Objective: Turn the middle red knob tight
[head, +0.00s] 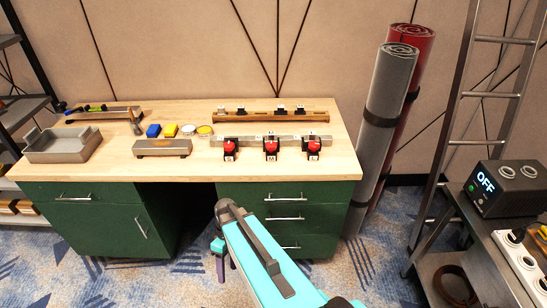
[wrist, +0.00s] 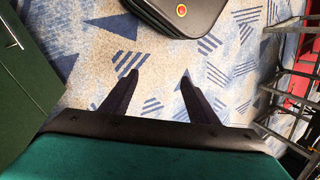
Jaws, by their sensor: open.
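Three red knobs on black mounts stand in a row along a grey bar on the wooden workbench (head: 110,165). The middle red knob (head: 270,146) sits between the left red knob (head: 230,146) and the right red knob (head: 314,145). Small letter tags show below them. My gripper (wrist: 158,75) is open and empty in the wrist view, with patterned carpet between its two dark fingers. In the head view my teal arm is low in front of the bench, apart from the knobs. The knobs are not in the wrist view.
A rail (head: 270,116) lies behind the knobs. Rolled mats (head: 386,100), a ladder (head: 470,100) and a box reading OFF (head: 507,190) stand right.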

